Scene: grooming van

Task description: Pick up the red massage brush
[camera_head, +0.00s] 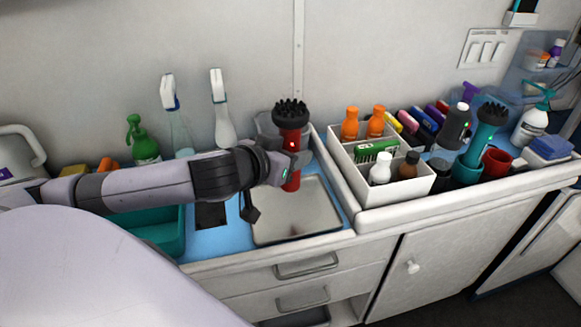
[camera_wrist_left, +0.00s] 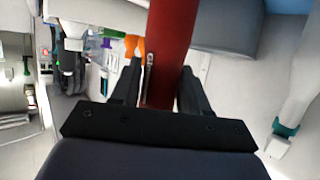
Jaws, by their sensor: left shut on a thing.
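The red massage brush (camera_head: 291,140) has a red handle and a black knobbed head. It stands upright in the head view, held above the grey tray (camera_head: 318,222). My left gripper (camera_head: 290,165) is shut on its handle. In the left wrist view the red handle (camera_wrist_left: 168,50) runs between the two dark fingers, and the brush head is out of that view. My right gripper does not show in either view.
A white divided box (camera_head: 407,187) with several bottles stands to the right. A teal massage brush (camera_head: 482,135) stands beyond it. Two spray bottles and a green bottle (camera_head: 142,145) stand along the back wall. A teal bin (camera_head: 165,232) sits at the left.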

